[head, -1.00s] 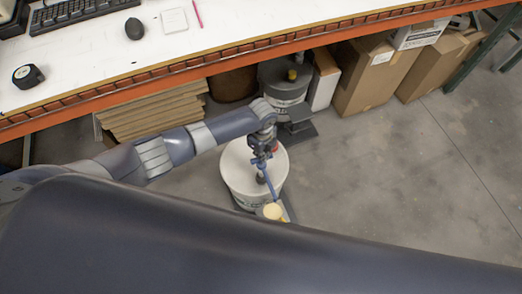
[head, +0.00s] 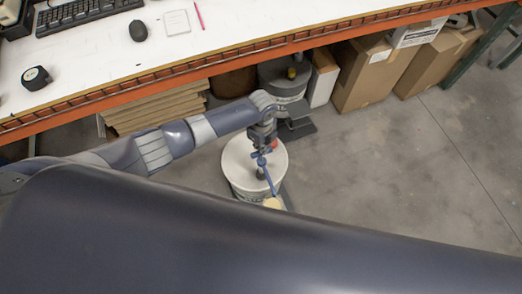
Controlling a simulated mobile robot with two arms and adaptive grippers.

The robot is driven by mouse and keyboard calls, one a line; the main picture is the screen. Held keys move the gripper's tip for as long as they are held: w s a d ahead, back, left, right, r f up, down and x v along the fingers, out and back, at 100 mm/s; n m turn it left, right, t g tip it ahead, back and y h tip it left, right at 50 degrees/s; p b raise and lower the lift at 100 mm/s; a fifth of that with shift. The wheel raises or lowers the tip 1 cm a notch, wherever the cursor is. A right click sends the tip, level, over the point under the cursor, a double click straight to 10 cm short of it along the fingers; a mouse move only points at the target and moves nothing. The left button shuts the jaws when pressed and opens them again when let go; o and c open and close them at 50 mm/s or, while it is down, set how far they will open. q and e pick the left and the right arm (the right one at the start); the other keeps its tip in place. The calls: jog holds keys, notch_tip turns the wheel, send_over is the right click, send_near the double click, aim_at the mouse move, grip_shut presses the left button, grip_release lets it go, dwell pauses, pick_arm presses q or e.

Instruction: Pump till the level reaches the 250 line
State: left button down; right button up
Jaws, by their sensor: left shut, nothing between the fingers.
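A white bucket (head: 234,172) stands on the floor below the bench, with a blue pump (head: 270,182) on its lid. The pump's blue spout slants down toward a pale yellow cup (head: 272,203) at the bucket's near side. My dark body hides most of the cup, so the level and the 250 line cannot be seen. My left gripper (head: 264,149) is shut and empty, right at the top of the pump. I cannot tell whether it touches the pump head. My right gripper is not in view.
A grey bucket (head: 284,84) stands behind, under the orange-edged bench (head: 90,45). Cardboard boxes (head: 360,80) and stacked flat cardboard (head: 155,108) are under the bench too. The concrete floor (head: 400,170) to the right is clear.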

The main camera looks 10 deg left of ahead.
pick_arm(q)
jog(key=shift+f+b, duration=1.45)
jog(key=shift+f, duration=0.35)
jog(key=shift+r+p, duration=1.85)
notch_tip(320, 180, up, 6)
jog(key=p, duration=0.5)
jog(key=shift+p, duration=0.35)
